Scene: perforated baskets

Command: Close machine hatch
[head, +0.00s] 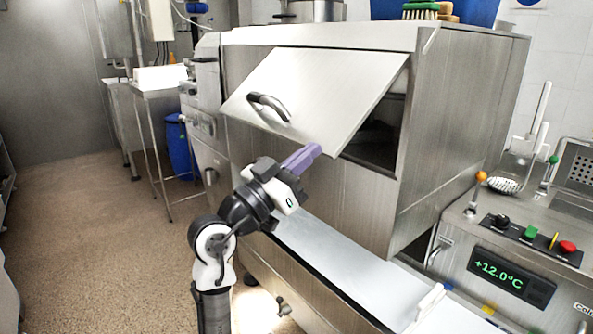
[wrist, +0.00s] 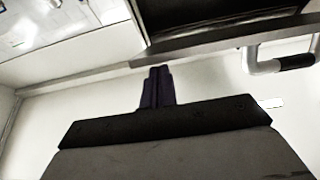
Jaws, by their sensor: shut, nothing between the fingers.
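The machine hatch (head: 325,88) is a flat steel flap, tilted outward from its top edge and partly open. Its curved handle (head: 268,104) with a dark grip is on the left part of the flap. The dark opening (head: 375,140) shows below and to the right of the flap. My gripper (head: 303,157), with purple fingers, is shut and empty just below the flap's lower edge; I cannot tell whether it touches the flap. In the wrist view the shut fingers (wrist: 157,85) point toward a pale panel, with the handle (wrist: 280,64) at the upper right.
A steel ledge (head: 335,262) runs along the machine front below my gripper. At the right is a control panel (head: 510,275) with coloured buttons and a display. A brush (head: 421,11) lies on top of the machine. The floor (head: 110,240) at the left is clear.

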